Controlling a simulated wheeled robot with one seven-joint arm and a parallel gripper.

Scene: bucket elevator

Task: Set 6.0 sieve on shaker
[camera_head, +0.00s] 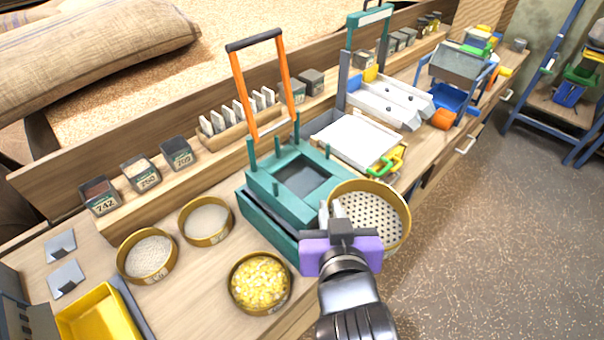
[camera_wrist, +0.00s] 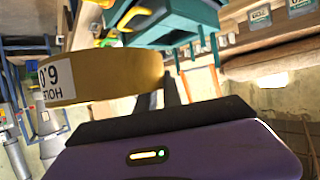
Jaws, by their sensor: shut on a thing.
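My gripper (camera_head: 330,212) is shut on the rim of the 6.0 sieve (camera_head: 372,217), a round brass-coloured sieve with large holes. In the wrist view the sieve (camera_wrist: 105,77) shows its label "6.0 HOLE", and the fingers (camera_wrist: 178,85) are at its side. The sieve is tilted in the head view and held in front of the shaker's right side. The shaker (camera_head: 262,187) is a teal frame with upright posts, a square dark opening on top and an orange-sided handle (camera_head: 233,90). No sieve shows on the shaker. Whether the held sieve touches it I cannot tell.
Two fine sieves (camera_head: 147,256) (camera_head: 206,221) and a sieve of yellow kernels (camera_head: 260,283) stand on the bench left of the shaker. A yellow tray (camera_head: 100,318) lies at the lower left. A white tray (camera_head: 357,138) is behind the shaker. Open floor lies to the right.

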